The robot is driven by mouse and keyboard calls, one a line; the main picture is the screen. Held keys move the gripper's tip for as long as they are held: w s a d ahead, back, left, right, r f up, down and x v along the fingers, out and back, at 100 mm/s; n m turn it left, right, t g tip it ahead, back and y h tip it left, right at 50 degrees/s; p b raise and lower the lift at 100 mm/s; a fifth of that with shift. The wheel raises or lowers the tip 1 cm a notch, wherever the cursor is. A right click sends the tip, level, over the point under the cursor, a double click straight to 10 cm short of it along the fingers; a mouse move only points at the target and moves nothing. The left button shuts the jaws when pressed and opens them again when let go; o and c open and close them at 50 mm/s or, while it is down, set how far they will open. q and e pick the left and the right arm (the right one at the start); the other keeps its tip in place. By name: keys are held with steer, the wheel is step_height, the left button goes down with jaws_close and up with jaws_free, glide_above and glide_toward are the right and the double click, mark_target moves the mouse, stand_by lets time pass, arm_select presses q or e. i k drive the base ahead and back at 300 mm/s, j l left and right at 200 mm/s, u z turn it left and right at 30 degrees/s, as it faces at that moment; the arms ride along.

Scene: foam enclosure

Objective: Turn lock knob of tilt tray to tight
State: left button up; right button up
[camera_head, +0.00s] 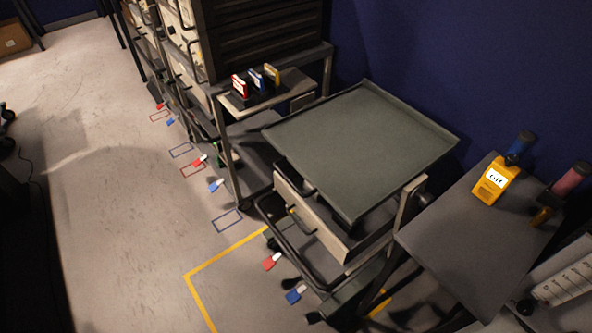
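The tilt tray (360,135) is a large dark grey-green tray with a raised rim, on a wheeled cart in the middle right. Its surface is empty and looks slanted. A small dark round part that may be the lock knob (424,199) sits by the upright bracket at the tray's right side. It is too small and dark to tell how it is turned. Neither of my grippers is in view.
A grey side table (470,245) stands close on the right, with a yellow device (495,180) and a red-topped item (568,182). A rack cart (285,88) stands behind. Red and blue tags (271,262) lie beside the carts.

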mark_target(426, 200)
steer(key=z, duration=0.45)
steer(key=i+j+z, duration=0.1)
steer(key=z, duration=0.3)
steer(key=j+z, duration=0.15)
steer(key=z, duration=0.3)
